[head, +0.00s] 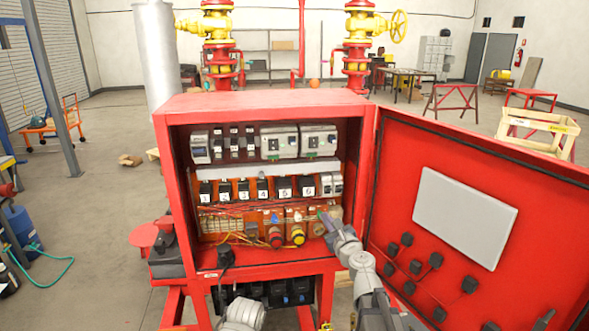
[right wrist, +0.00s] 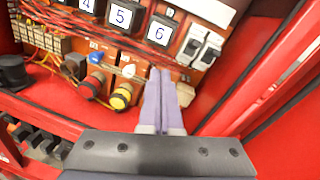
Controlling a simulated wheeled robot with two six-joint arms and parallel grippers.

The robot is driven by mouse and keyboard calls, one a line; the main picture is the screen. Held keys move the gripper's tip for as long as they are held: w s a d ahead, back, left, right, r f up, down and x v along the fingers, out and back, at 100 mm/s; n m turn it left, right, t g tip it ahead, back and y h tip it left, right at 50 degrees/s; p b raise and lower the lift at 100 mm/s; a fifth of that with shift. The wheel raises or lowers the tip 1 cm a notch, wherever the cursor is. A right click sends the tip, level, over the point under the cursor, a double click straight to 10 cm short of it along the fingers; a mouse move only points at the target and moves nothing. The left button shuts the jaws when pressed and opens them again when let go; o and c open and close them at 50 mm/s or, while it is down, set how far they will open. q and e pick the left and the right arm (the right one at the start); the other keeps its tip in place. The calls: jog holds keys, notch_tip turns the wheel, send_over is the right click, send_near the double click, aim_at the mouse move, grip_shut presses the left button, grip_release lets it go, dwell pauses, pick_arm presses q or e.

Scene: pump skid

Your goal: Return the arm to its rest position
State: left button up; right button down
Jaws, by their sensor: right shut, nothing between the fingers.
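My right gripper (head: 325,216) reaches into the open red cabinet (head: 262,103), at the right end of its lower row. In the right wrist view its two pale fingers (right wrist: 160,72) lie side by side, shut and empty. The tips are to the right of the yellow knob (right wrist: 120,97) and below the breaker marked 6 (right wrist: 160,31). I cannot tell whether they touch the panel.
The cabinet door (head: 400,165) stands open on the right, close to my right arm. A red knob (head: 275,237) sits left of the yellow one. Loose wires and a black plug-like part (head: 226,257) are at the cabinet's lower left.

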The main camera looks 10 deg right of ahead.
jog(key=s+a+f+n+g+y, duration=0.3)
jog(key=s+a+f+n+g, duration=0.8)
jog(key=n, duration=0.9)
jog(key=s+d+f+n+g+h, duration=0.35)
jog(key=s+f+n, duration=0.2)
jog(key=s, duration=0.25)
jog(key=s+d+f+n+g+h, duration=0.2)
jog(key=s+d+f+n+h, duration=0.1)
jog(key=s+d+f+n, duration=0.4)
jog(key=s+a+f+n+b, duration=0.1)
jog(key=s+a+f+b, duration=0.1)
jog(key=a, duration=0.4)
jog(key=s+a+f+n+g+b, duration=0.1)
jog(key=s+a+f+b, duration=0.1)
jog(key=s+a+b, duration=0.2)
jog(key=a+b, duration=0.1)
jog(key=a, duration=0.2)
jog(key=shift+f+h, duration=0.35)
jog(key=shift+f, duration=0.05)
jog(key=shift+f+b, duration=0.15)
jog(key=shift+b, duration=0.2)
